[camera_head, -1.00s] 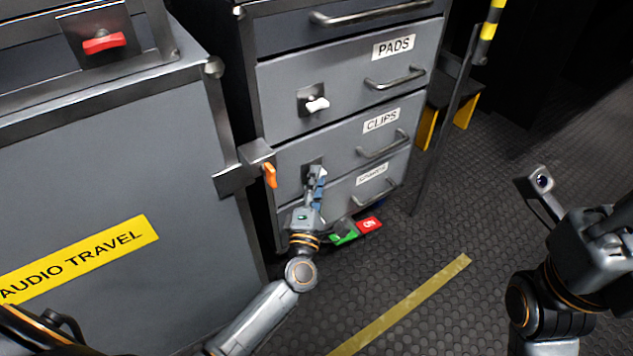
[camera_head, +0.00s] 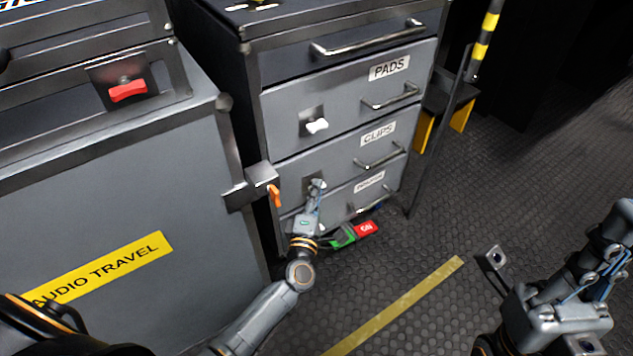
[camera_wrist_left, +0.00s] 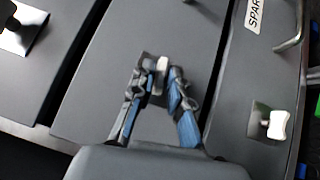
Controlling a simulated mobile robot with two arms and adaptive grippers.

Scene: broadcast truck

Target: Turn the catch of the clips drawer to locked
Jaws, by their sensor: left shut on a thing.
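The clips drawer (camera_head: 345,156) is shut in the grey cabinet, its label on the front. Its catch is a small pale knob (camera_wrist_left: 161,76) on a dark plate (camera_head: 309,184). My left gripper (camera_head: 318,188) is at that plate, and the left wrist view shows its fingertips (camera_wrist_left: 158,80) closed around the knob. The fingers hide much of the knob, so its exact angle is hard to read. My right gripper (camera_head: 604,250) is at the right of the head view, far from the drawers; whether its fingers are open is unclear.
The pads drawer (camera_head: 350,98) above has a white catch (camera_head: 316,125). The spares drawer below has another white catch (camera_wrist_left: 277,124). An audio travel case (camera_head: 130,210) with an orange latch (camera_head: 274,195) stands close left. Red and green tags (camera_head: 366,229) lie by the cabinet foot.

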